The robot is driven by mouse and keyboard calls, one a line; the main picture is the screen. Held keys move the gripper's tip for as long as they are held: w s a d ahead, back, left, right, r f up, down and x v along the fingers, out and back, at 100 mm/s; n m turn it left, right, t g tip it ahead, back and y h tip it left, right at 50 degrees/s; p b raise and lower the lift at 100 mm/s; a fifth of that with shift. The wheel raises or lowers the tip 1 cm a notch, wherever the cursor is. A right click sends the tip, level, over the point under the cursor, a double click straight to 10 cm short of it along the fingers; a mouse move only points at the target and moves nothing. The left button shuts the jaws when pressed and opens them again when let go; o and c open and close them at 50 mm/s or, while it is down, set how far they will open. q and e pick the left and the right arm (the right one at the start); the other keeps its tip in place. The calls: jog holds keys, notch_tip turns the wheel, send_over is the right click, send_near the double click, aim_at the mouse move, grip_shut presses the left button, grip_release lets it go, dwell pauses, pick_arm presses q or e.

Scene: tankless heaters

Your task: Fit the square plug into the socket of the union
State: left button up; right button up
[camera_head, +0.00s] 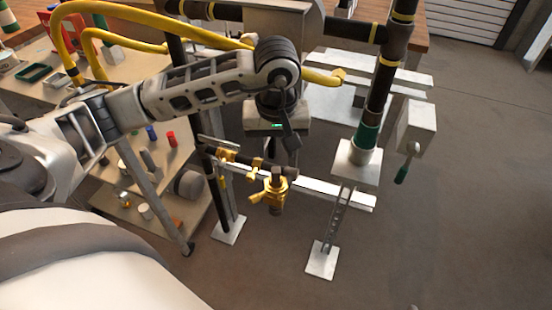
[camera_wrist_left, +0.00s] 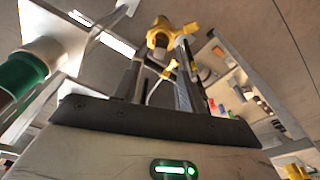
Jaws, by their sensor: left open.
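The brass union fitting (camera_head: 270,192) hangs from a dark horizontal pipe in the middle of the head view, with a darker round end at its bottom. My left gripper (camera_head: 290,148) points down just above and behind it. In the left wrist view a brass fitting (camera_wrist_left: 163,36) shows past the tips of my left gripper (camera_wrist_left: 160,65). The two dark fingers stand apart, and I see nothing clearly held between them. I cannot pick out the square plug for certain in either view. My right gripper is not in view.
Floor at right is clear.

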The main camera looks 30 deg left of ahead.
pick_arm(q)
jog(key=s+d+r+n+g+h, duration=0.15)
jog(key=s+d+h, duration=0.3)
jog(key=d, duration=0.45)
jog(key=s+d+n+g+h, duration=0.2)
jog(key=s+d+h, duration=0.3)
jog(key=d, duration=0.5)
jog(key=d+r+n+t+h, duration=0.3)
jog(key=d+r+n+h, duration=0.4)
jog(key=r+n+h, duration=0.45)
jog(key=w+a+f+n+t+y, duration=0.1)
jog(key=w+a+n+t+y, duration=0.15)
jog(key=n+t, duration=0.8)
jog(key=w+a+f+n+t+y, duration=0.2)
jog(key=w+a+n+t, duration=0.25)
jog(key=n, duration=1.05)
jog(key=a+f+n+t+y, duration=0.2)
jog(key=a+f+n+y, duration=0.2)
jog(key=f+n+y, duration=0.55)
jog(key=s+a+f+n+g+y, duration=0.2)
jog(key=s+f+n+g, duration=0.4)
jog(key=f+n, duration=0.5)
jog(key=shift+s+a+f+n, duration=0.4)
jog(key=shift+s+a+n, duration=0.1)
jog(key=shift+s+n, duration=0.6)
